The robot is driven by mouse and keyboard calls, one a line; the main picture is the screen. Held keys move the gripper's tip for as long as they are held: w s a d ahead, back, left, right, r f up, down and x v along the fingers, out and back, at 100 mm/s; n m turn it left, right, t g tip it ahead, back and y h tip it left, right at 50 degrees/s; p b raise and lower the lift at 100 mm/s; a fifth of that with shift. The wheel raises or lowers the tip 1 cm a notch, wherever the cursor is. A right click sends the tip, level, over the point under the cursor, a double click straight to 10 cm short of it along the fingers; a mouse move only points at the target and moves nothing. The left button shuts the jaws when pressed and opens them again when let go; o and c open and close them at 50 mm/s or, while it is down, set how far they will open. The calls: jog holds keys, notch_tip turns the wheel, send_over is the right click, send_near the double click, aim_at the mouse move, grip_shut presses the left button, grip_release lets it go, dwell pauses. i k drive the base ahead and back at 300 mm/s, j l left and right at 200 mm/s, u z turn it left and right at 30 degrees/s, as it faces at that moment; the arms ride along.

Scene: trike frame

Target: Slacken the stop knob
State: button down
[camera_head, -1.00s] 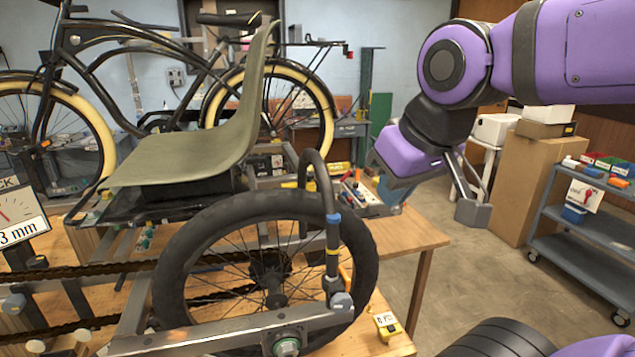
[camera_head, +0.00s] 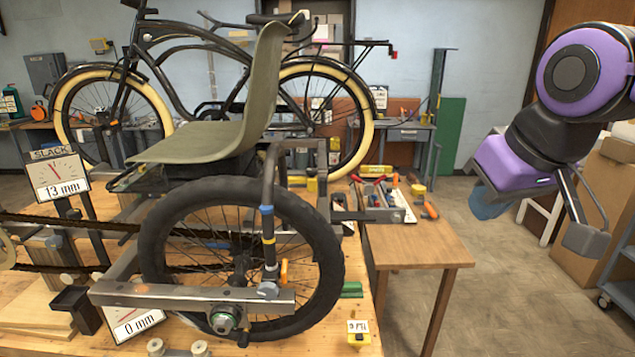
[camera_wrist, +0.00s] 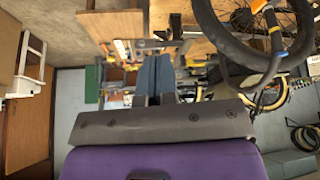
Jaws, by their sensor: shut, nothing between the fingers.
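The trike frame has a black-tyred wheel (camera_head: 165,235) in a grey metal dropout arm (camera_head: 190,297). An orange knob or lever (camera_head: 283,272) sits beside the upright tube at the wheel. I cannot tell which is the stop knob. The SLACK dial (camera_head: 58,178) reads 13 mm; another dial (camera_head: 135,322) reads 0 mm. My gripper (camera_head: 488,205) is shut and empty, well right of the wheel. Its blue fingers (camera_wrist: 153,75) are together in the wrist view.
The trike stands on a wooden bench (camera_head: 375,325) with a yellow tagged block (camera_head: 358,333) at its front. A wooden table (camera_head: 435,245) with a tool tray stands behind. A black bicycle (camera_head: 200,55) is at the back. Open floor (camera_head: 510,300) lies below my gripper.

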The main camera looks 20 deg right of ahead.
aim_at(312, 172)
jog(key=i+j, duration=0.2)
jog(key=i, duration=0.2)
jog(key=i+j+z, duration=0.1)
jog(key=i, duration=0.35)
